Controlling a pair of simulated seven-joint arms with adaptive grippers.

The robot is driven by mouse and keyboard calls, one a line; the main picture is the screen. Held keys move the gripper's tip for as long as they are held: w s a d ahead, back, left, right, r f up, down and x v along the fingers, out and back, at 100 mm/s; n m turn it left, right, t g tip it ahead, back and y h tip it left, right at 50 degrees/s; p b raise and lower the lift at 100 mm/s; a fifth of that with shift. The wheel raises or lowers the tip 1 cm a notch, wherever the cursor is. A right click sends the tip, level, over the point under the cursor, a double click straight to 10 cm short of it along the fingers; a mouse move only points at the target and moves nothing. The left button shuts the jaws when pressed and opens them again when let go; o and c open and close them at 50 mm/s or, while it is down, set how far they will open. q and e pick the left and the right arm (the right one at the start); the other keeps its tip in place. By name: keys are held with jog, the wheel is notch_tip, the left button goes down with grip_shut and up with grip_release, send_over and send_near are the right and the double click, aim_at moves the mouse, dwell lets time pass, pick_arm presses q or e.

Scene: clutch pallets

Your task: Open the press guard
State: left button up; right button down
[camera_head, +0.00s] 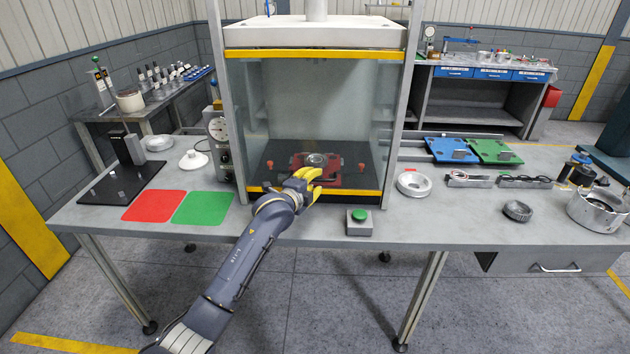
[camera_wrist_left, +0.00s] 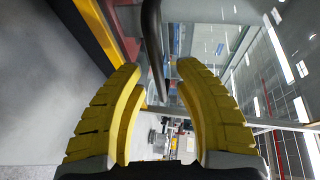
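The press guard (camera_head: 345,115) is a clear panel across the front of the press, with a yellow strip along its top and another (camera_head: 355,192) along its bottom edge. It looks lowered. My left gripper (camera_head: 312,181), with yellow fingers, is in front of the guard's lower edge. In the left wrist view my left gripper (camera_wrist_left: 157,70) is open, and a dark bar (camera_wrist_left: 152,35), seemingly the guard's handle, runs between the fingertips. Contact cannot be told. The gripper hides part of the lower strip in the head view. My right gripper is not in view.
Behind the guard a red fixture (camera_head: 345,178) holds a metal part. A green button box (camera_head: 358,222) stands at the table's front edge. Red (camera_head: 155,205) and green (camera_head: 202,208) mats lie left. A metal ring (camera_head: 413,184) and blue (camera_head: 450,149) and green (camera_head: 495,151) pallets lie right.

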pick_arm(q)
jog(key=shift+w+d+f, duration=0.1)
jog(key=shift+w+d, duration=0.15)
jog(key=shift+w, duration=0.15)
grip_shut()
dwell(0.4)
